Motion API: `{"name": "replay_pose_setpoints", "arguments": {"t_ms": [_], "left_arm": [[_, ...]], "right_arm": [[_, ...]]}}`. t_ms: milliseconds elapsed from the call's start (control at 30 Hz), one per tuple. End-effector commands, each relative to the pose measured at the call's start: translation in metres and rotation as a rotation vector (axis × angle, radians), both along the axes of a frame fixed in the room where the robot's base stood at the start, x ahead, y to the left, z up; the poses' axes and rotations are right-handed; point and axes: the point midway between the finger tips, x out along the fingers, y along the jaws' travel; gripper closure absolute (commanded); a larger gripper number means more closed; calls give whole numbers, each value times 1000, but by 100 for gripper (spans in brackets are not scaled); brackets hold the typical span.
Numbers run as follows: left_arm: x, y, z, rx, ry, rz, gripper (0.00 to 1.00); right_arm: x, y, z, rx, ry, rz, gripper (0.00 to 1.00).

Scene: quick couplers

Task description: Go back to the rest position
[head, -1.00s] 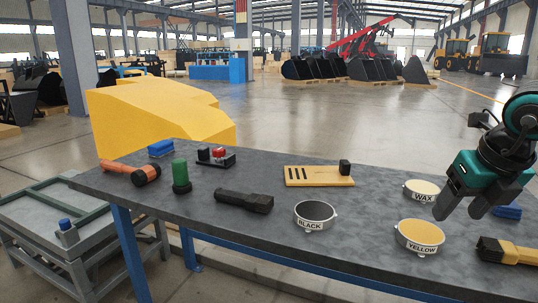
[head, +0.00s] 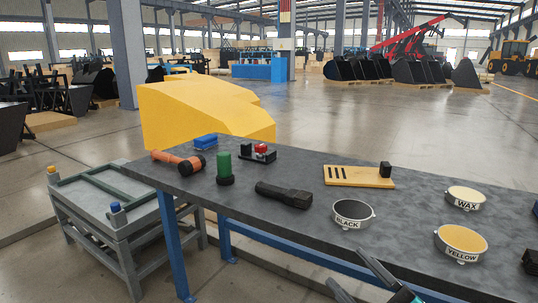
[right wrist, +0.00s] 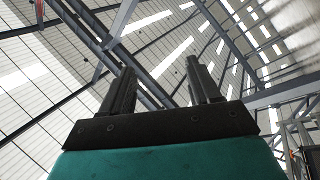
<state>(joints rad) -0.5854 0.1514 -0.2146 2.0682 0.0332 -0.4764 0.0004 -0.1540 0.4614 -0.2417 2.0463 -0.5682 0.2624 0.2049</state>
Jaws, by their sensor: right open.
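My right gripper (right wrist: 161,75) points up at the roof in the right wrist view. Its two dark fingers stand apart with nothing between them. In the head view, only dark and teal parts of my right arm and gripper show at the bottom edge, in front of the workbench (head: 300,235). They are cut off by the frame, and they look clear of the things on the bench. My left gripper is not in view.
The bench holds tins marked BLACK (head: 352,225), WAX (head: 466,206) and YELLOW (head: 460,254), a slotted wooden board (head: 350,176), a black tool (head: 284,195), a green cylinder (head: 224,168) and an orange hammer (head: 175,159). A grey cart (head: 140,225) stands at left.

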Motion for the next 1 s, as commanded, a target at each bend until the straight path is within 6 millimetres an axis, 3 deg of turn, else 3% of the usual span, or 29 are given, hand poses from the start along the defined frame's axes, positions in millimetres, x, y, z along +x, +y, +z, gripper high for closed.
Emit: {"name": "replay_pose_setpoints", "arguments": {"t_ms": [33,167,300,400,500,700,900,1000], "left_arm": [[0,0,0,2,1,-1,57],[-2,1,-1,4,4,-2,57],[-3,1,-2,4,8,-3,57],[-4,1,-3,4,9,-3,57],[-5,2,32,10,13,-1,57],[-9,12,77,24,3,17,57],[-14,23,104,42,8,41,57],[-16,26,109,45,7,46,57]], "right_arm": [[-2,-8,-32,93,152,-87,38],[-23,-24,-118,264,547,-277,38],[-71,-21,-196,371,921,-392,38],[-115,-9,-240,426,1169,-436,38],[-116,-14,-208,419,1169,-447,38],[-121,-25,-167,411,1162,-473,38],[-126,-34,-137,403,1153,-495,38],[-127,-37,-131,400,1151,-502,38]]}}
